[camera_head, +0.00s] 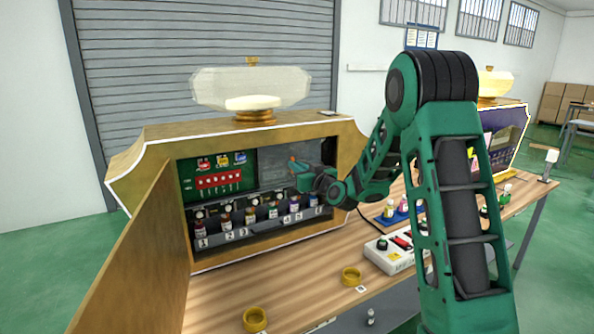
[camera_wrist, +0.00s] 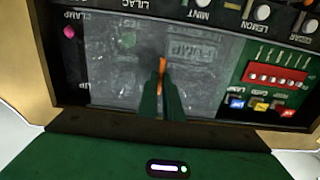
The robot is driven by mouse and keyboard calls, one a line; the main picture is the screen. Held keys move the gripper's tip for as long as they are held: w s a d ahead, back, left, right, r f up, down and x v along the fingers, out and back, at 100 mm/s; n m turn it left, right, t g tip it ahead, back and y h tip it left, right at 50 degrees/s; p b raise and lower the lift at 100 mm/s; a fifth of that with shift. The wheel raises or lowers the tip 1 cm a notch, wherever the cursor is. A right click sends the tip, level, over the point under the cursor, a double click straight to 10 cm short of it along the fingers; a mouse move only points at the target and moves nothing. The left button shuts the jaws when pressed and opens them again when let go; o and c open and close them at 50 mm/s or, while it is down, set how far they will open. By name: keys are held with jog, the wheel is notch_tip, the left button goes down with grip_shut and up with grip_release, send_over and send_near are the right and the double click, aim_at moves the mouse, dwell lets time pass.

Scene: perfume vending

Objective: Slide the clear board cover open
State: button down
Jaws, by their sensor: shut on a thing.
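The clear board cover (camera_head: 272,168) is a greyish see-through sheet over the right part of the panel inside the wooden perfume machine. It also shows in the wrist view (camera_wrist: 120,80), with blurred lettering behind it. My gripper (camera_head: 296,164) reaches into the machine from the right, at the cover's front. In the wrist view my green fingers (camera_wrist: 162,82) are close together in front of the cover, with an orange piece at their tips. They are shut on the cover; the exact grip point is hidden. The red switch block (camera_head: 219,181) lies uncovered left of the cover.
Several numbered bottles (camera_head: 250,215) stand in a row below the panel. An open wooden door (camera_head: 130,260) stands at the left. Two yellow rings (camera_head: 255,319) and a white control box (camera_head: 392,252) are on the table. The front middle of the table is fairly clear.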

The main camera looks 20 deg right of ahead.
jog(key=shift+d, duration=0.3)
jog(key=c, duration=1.9)
grip_release()
jog(key=shift+s, duration=0.1)
jog(key=s, duration=0.3)
jog(key=s+d, duration=0.1)
jog(key=s, duration=0.6)
jog(key=shift+s+d, duration=0.2)
jog(key=shift+s, duration=0.05)
